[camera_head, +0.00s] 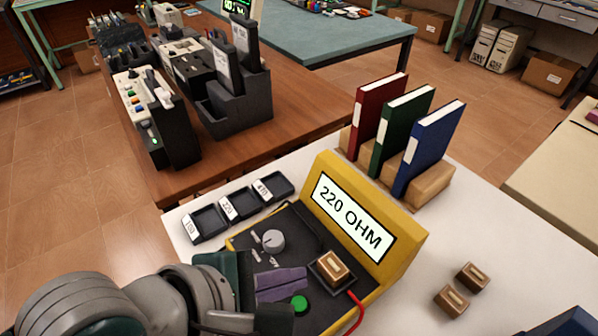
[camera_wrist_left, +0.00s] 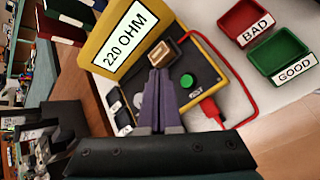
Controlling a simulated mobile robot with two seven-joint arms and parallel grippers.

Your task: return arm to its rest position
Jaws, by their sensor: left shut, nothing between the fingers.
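My left arm comes in from the lower left in the head view. Its gripper (camera_head: 298,279) has purple fingers, shut together with nothing between them, over the dark panel of the yellow tester (camera_head: 405,262). In the left wrist view the shut fingers (camera_wrist_left: 158,76) point toward a brown block (camera_wrist_left: 163,53) in the tester's socket. The block (camera_head: 332,266) also shows in the head view, just right of the fingertips and apart from them. The tester display (camera_head: 352,217) reads "220 OHM". A green button (camera_head: 299,303) lies close beside the fingers. My right gripper is not in view.
Two loose brown blocks (camera_head: 452,299) lie right of the tester. Three small labelled trays (camera_head: 239,203) and a rack of binders (camera_head: 430,187) stand behind it. A red BAD tray (camera_wrist_left: 251,22) and a green GOOD tray (camera_wrist_left: 280,54) show in the wrist view.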

